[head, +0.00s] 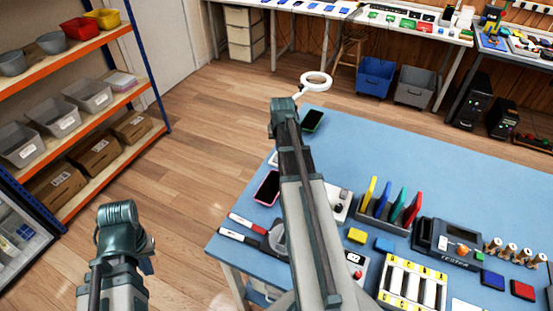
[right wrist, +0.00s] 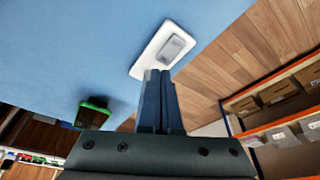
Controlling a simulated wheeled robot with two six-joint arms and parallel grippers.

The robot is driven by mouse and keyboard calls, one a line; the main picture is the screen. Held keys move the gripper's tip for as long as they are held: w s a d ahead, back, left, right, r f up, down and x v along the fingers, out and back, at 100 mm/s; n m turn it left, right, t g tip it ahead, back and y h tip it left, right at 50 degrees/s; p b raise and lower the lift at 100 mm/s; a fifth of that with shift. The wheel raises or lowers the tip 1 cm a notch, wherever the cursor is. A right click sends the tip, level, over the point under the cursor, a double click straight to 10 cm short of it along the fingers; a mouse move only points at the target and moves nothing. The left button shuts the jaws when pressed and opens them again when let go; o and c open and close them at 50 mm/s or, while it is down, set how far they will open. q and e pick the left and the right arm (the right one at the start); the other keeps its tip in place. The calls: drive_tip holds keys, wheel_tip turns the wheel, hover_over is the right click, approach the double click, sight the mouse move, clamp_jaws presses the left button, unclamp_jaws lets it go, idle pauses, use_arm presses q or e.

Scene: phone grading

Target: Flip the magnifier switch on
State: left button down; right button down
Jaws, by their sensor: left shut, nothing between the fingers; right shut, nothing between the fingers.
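The magnifier (head: 316,80), a white ring on a thin arm, stands at the far left corner of the blue table. A white plate with a grey rocker switch (right wrist: 176,47) lies near the table edge in the right wrist view. In the head view only the plate's white edge (head: 273,158) shows beside my right arm. My right gripper (right wrist: 158,74) is shut and empty, its fingertips at the plate's near end, short of the rocker. Contact cannot be told. My right arm hides that gripper in the head view. My left gripper (head: 147,264) is shut and empty, off the table over the floor.
A green-edged phone (head: 313,120) lies beyond my right arm; it also shows in the right wrist view (right wrist: 93,112). A pink-edged phone (head: 267,188) and tools (head: 248,224) lie left of the arm. A colored rack (head: 385,212) and tester (head: 450,242) stand to the right.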

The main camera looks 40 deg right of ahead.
drive_tip(key=shift+f+b, duration=0.65)
drive_tip(key=shift+f, duration=0.05)
drive_tip(key=shift+r, duration=0.2)
wheel_tip(320, 180, up, 7)
drive_tip(key=p, duration=0.7)
drive_tip(key=shift+f, duration=0.1)
idle(0.3)
drive_tip(key=a+n, duration=0.3)
drive_tip(key=a, duration=1.1)
drive_tip(key=s+a+n+g, duration=0.1)
drive_tip(key=s+a+n, duration=0.2)
drive_tip(key=s+a, duration=0.4)
drive_tip(key=s+a+n+g, duration=0.2)
drive_tip(key=s+a+n, duration=0.2)
drive_tip(key=a, duration=1.7)
drive_tip(key=s+f, duration=0.1)
drive_tip(key=s, duration=0.2)
drive_tip(key=shift+y, duration=0.3)
